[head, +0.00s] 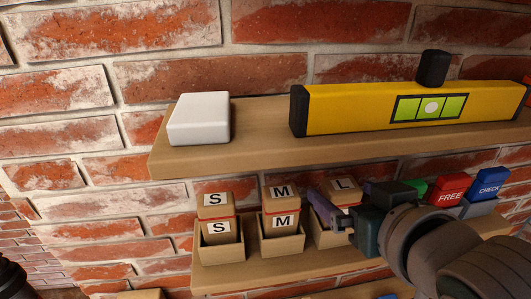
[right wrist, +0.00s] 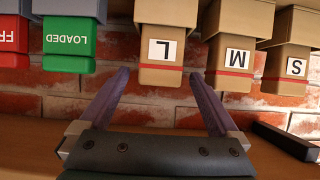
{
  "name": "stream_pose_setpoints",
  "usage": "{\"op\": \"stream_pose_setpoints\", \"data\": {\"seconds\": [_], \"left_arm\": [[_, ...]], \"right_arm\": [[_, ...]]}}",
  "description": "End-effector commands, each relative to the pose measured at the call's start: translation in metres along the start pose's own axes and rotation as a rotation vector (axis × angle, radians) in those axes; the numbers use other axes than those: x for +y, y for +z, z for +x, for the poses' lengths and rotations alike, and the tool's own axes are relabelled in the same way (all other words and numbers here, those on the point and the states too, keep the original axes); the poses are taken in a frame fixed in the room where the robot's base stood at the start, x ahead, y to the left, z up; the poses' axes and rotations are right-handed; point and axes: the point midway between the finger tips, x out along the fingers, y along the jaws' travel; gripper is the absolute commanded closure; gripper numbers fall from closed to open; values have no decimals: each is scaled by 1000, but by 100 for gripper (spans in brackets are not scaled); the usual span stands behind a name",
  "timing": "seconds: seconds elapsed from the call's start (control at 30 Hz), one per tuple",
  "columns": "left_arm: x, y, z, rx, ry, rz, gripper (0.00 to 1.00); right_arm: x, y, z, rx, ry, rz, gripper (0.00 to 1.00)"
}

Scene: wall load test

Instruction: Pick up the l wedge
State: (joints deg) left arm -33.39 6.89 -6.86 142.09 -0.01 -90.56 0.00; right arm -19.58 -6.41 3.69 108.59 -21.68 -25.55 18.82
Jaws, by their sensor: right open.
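The L wedge (head: 342,184), a tan block labelled L, stands in its small box on the lower shelf. In the right wrist view the L wedge (right wrist: 162,72) appears inverted, with a red line by its label. My right gripper (head: 341,198) is open in front of it and hides part of its box. In the right wrist view my open right gripper (right wrist: 160,77) has one finger on each side of the wedge's end; I see no grip on it. My left gripper is not seen.
The M wedge (head: 281,194) and S wedge (head: 214,205) stand in boxes to the left. Red FREE (head: 449,194) and blue CHECK (head: 489,185) blocks are to the right. The upper shelf (head: 260,146) overhangs, holding a yellow level (head: 350,108) and white box (head: 199,117).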

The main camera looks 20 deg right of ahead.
Motion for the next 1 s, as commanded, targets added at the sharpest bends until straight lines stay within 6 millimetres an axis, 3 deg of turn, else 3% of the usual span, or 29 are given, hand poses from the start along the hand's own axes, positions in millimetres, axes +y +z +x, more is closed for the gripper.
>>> {"op": "stream_pose_setpoints", "data": {"seconds": [0.2,0.47,1.0], "left_arm": [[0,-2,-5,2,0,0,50],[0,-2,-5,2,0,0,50],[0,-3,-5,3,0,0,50]], "right_arm": [[0,0,22,0,-1,0,3],[0,0,25,0,-1,0,3],[0,1,24,0,-2,0,61]]}}
